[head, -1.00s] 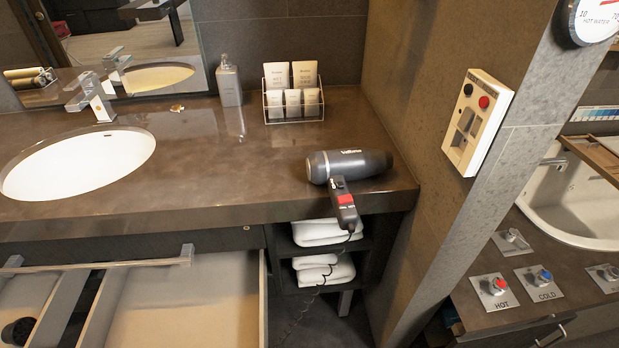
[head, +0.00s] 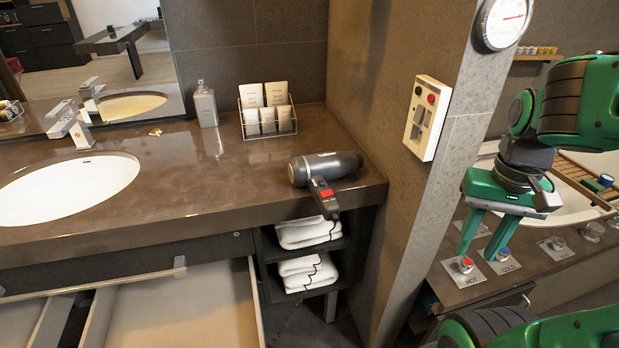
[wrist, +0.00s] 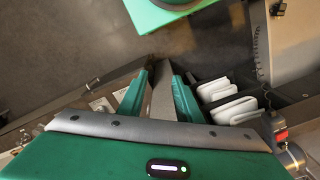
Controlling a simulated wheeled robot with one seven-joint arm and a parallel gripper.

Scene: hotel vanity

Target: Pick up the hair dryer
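The grey hair dryer (head: 328,167) lies on the brown vanity counter near its right end. Its handle, with a red switch, sticks out over the front edge, and a dark cord hangs from it. In the wrist view, the hair dryer (wrist: 294,156) shows partly at the lower right edge. My green gripper (head: 483,238) is to the right of the dividing wall, well away from the hair dryer, with its fingers pointing down. The two fingers are apart with nothing seen between them; they also show in the wrist view (wrist: 160,98).
Open drawers (head: 180,300) jut out below the counter (head: 220,193). Folded towels (head: 306,232) fill a shelf under the hair dryer. A wall (head: 395,190) with a switch panel (head: 428,117) stands between my gripper and the hair dryer.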

